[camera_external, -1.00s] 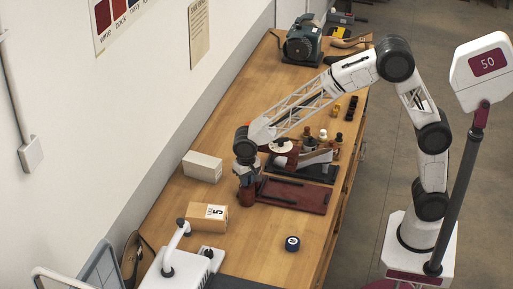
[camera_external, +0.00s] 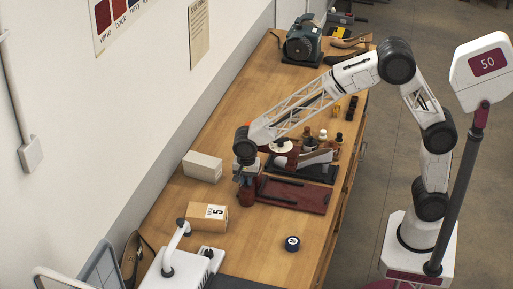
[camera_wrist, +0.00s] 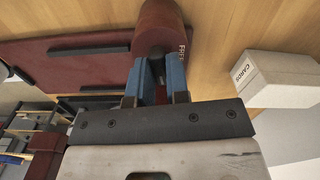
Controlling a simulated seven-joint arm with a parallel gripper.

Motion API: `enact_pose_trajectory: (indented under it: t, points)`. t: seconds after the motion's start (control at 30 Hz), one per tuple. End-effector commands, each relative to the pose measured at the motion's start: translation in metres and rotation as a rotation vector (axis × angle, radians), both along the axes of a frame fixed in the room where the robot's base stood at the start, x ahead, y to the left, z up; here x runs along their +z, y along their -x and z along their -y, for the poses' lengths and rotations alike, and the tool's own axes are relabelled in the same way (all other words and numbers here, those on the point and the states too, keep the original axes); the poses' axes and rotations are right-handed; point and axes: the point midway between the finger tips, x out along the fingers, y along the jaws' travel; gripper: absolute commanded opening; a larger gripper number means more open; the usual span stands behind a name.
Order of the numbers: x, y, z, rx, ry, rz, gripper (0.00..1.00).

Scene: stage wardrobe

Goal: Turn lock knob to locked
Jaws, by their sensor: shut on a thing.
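A dark red rounded lock housing (camera_wrist: 163,28) stands at the top middle of the wrist view, with white lettering on its right side that starts "FR". The same dark red piece (camera_external: 247,198) shows below my gripper in the external view. My gripper (camera_wrist: 161,65) has its two blue fingers close against the front of the housing. They are shut on a small part between them, which I take to be the lock knob. The fingers hide most of this part, so its angle cannot be read. In the external view my gripper (camera_external: 245,183) points down at the housing.
A dark red board (camera_external: 312,196) with black bars lies right of the housing. A white box (camera_external: 203,166) stands behind left, and a brown box (camera_external: 207,216) stands nearer the camera. A dark blue round item (camera_external: 292,243) sits on bare wood. Small bottles (camera_external: 322,136) stand farther back.

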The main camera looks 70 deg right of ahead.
Motion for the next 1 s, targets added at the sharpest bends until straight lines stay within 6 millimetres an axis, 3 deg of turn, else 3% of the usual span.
enact_pose_trajectory:
  t: [0.53,0.57,0.7,1.0]
  points:
    - [0.0015,-0.0005,0.0001,-0.039,0.0,0.002,0.0]
    - [0.0015,-0.0006,0.0001,-0.039,0.0,0.002,0.17]
    - [0.0011,-0.0004,0.0001,-0.038,0.0,0.002,0.39]
    - [0.0008,-0.0002,0.0001,-0.038,0.0,0.001,0.41]
